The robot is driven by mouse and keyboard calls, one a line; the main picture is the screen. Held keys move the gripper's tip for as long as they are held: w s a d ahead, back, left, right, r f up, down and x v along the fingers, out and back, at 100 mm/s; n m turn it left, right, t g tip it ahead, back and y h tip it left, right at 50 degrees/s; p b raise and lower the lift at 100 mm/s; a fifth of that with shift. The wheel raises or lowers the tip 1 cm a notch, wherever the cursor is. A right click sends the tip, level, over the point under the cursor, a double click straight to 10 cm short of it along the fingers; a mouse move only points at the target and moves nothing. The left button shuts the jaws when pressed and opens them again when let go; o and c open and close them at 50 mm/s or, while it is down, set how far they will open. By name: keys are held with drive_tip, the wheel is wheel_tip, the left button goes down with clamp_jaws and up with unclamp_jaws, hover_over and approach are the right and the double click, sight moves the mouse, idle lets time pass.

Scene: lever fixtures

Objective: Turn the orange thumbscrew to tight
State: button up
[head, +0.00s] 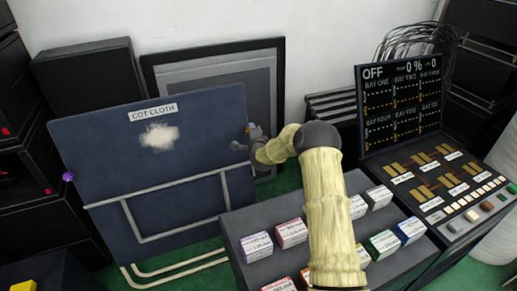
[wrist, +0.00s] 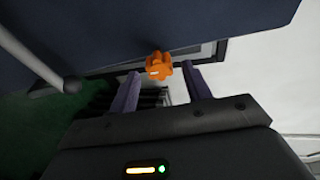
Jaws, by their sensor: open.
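The orange thumbscrew (wrist: 159,66) shows in the wrist view at the edge of the dark blue panel, with a small pale mark on its face. My gripper (wrist: 162,78) is open, its two purple-grey fingers pointing at the thumbscrew, which lies just beyond the fingertips and nearer the left one. I cannot tell whether they touch. In the head view my gripper (head: 241,143) is at the right edge of the panel (head: 205,130), which is labelled "COT CLOTH". The thumbscrew is hidden there behind my gripper or the panel edge.
A purple knob (head: 68,177) sits at the panel's left edge. A sloped tray of small boxes (head: 243,275) stands below my arm. A console (head: 405,110) reading "OFF" stands at right. Framed boards (head: 273,85) lean behind the panel. Green floor shows below.

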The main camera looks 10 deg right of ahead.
drive_tip(key=v, duration=1.4)
drive_tip(key=shift+s+p, duration=0.2)
drive_tip(key=shift+p, duration=0.25)
drive_tip(key=shift+r, duration=0.1)
drive_tip(key=s+r+n+g, duration=0.3)
drive_tip(key=s+n+g, duration=0.5)
drive_tip(key=s, duration=0.9)
drive_tip(key=s+r+n+g, duration=0.2)
drive_tip(key=s+n+g, duration=0.3)
drive_tip(key=s+n, duration=0.85)
drive_tip(key=s+r+m+p, duration=0.3)
drive_tip(key=r+p, duration=2.1)
drive_tip(key=p, duration=0.1)
drive_tip(key=shift+s+m, duration=0.15)
drive_tip(key=shift+m, duration=0.2)
drive_tip(key=shift+a, duration=0.1)
